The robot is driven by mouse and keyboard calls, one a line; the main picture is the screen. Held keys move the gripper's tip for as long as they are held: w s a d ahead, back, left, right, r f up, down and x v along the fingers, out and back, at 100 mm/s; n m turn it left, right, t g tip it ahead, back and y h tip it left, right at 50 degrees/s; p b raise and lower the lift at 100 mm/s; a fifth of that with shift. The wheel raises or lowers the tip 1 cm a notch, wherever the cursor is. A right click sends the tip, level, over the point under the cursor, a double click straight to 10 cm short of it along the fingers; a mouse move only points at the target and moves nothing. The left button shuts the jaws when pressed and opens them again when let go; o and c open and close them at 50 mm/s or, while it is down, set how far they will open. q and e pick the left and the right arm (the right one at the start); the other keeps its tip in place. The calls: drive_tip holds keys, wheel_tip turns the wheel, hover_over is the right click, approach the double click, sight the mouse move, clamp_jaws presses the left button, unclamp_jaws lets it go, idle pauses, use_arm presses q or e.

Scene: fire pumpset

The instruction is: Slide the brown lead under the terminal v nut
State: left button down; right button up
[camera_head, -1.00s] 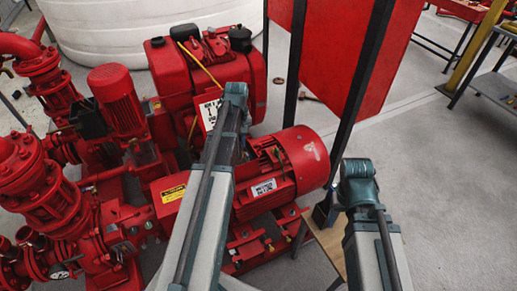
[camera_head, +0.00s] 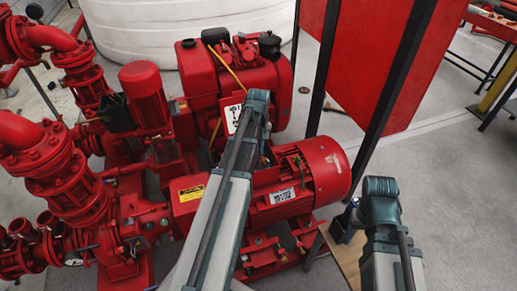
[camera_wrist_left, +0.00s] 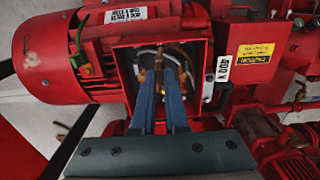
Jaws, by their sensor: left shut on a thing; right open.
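The terminal box (camera_wrist_left: 207,95) on the red motor (camera_head: 300,180) is open in the left wrist view. The lead's end and the terminal v nut are too small and hidden to make out. In the head view my left arm covers the box. My right gripper (camera_head: 345,226) is open, beside the motor, partly hidden by its arm.
Red pumps and pipes (camera_head: 60,160) stand at the left, and a red engine (camera_head: 230,80) behind the motor. A red panel (camera_head: 370,60) on dark posts rises at the back right. A wooden surface (camera_head: 345,262) lies below my right gripper.

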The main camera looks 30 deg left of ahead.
use_arm(q)
drive_tip(key=shift+f+b, duration=4.3)
drive_tip(key=shift+f, duration=0.25)
drive_tip(key=shift+f, duration=0.15)
drive_tip(key=shift+w+a, duration=0.9)
drive_tip(key=shift+a, duration=0.1)
drive_tip(key=c, duration=0.9)
unclamp_jaws()
drive_tip(key=shift+o, duration=0.3)
drive_tip(key=o, duration=0.3)
